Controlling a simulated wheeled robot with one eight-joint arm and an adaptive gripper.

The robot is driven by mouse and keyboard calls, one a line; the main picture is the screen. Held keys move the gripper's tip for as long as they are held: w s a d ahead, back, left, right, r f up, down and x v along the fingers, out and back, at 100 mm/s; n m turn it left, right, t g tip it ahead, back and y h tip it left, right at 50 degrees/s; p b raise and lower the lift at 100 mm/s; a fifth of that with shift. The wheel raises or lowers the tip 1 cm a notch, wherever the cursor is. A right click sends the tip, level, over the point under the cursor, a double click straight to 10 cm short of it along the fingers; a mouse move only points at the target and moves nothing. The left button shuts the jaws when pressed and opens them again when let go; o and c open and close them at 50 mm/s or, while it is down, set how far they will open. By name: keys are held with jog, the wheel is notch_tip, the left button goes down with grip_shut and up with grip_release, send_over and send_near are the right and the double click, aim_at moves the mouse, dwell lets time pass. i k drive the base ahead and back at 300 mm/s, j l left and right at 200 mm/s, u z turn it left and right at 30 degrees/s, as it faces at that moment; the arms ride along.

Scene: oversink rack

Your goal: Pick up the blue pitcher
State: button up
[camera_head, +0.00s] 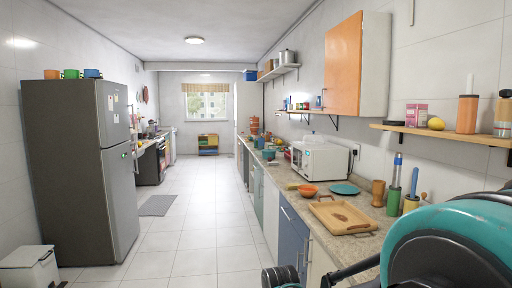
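No pitcher can be made out with certainty. A small blue item (317,101) stands on the middle wall shelf, and a small blue-teal item (261,142) stands far back on the counter; both are too small to identify. A blue cup-like item (92,73) stands on top of the fridge. My teal and black arm fills the lower right corner and hides part of the counter. Dark parts of mine reach in at the bottom edge; my gripper's fingertips cannot be made out there.
The counter (372,243) runs along the right wall, with a wooden tray (325,222), orange bowl (308,190), teal plate (345,189) and white microwave (318,161). A grey fridge (78,165) and white bin (30,270) stand left.

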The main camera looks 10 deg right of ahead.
aim_at(261, 141)
jog(key=i, duration=4.55)
jog(key=i+z, duration=0.2)
jog(key=i, duration=0.75)
jog(key=i+j+z, duration=0.15)
jog(key=i, duration=0.8)
